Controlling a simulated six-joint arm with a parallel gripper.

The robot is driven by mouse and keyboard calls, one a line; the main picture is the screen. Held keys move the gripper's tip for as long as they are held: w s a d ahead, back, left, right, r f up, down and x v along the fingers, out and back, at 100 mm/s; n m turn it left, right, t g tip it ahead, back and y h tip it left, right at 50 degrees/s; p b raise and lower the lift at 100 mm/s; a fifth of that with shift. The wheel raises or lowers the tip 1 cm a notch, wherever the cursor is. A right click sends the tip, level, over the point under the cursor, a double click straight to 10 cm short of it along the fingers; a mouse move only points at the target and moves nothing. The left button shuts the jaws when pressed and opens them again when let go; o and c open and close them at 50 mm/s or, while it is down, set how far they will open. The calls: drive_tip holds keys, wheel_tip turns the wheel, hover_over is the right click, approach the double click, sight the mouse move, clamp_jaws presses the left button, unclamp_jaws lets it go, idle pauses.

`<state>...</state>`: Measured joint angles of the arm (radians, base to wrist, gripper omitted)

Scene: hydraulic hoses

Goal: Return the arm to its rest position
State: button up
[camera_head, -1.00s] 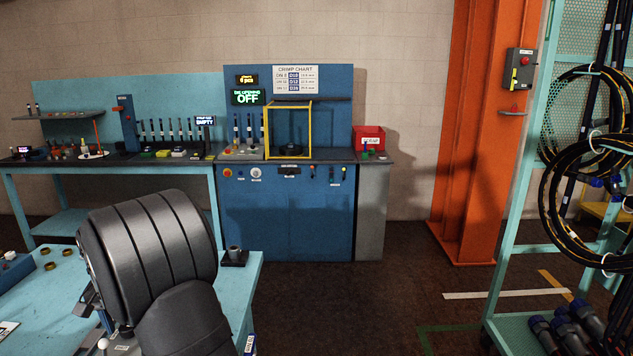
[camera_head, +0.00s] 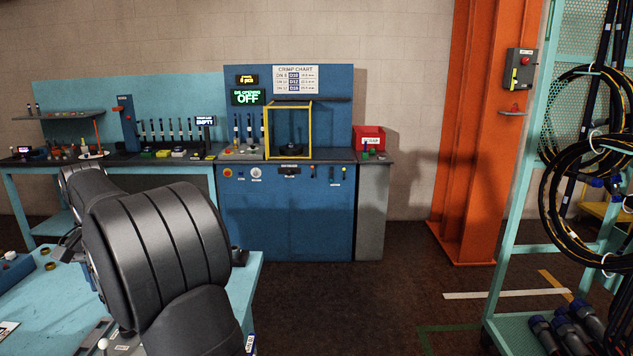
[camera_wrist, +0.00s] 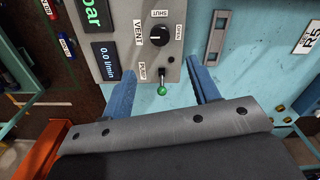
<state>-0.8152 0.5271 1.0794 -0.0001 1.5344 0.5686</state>
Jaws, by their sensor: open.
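My gripper (camera_wrist: 160,68) shows in the wrist view with its two blue fingers spread apart and nothing held between them. Beyond the fingers is a grey control panel (camera_wrist: 128,18) with a black vent knob (camera_wrist: 159,35) and a green-tipped pump lever (camera_wrist: 162,88). The lever appears between the fingers in the picture; I cannot tell how far it is from them. In the head view my dark arm bulks large at the lower left, over the light-blue bench (camera_head: 30,310). My gripper cannot be made out there.
A blue crimping station (camera_head: 288,210) with a yellow-framed guard (camera_head: 267,132) stands at the back wall. A red scrap bin (camera_head: 369,134) sits to its right. A teal rack (camera_head: 505,265) with coiled hoses (camera_head: 545,205) stands at right. The middle floor is clear.

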wheel_tip(320, 180, up, 5)
wheel_tip(320, 180, down, 16)
drive_tip(key=shift+f, duration=0.25)
drive_tip(key=shift+f+n, duration=0.25)
drive_tip(key=shift+n, duration=0.05)
drive_tip(key=n, duration=0.7)
drive_tip(key=shift+r+n, duration=0.1)
drive_tip(key=shift+n, duration=0.3)
drive_tip(key=n, duration=0.4)
drive_tip(key=shift+n, duration=1.8)
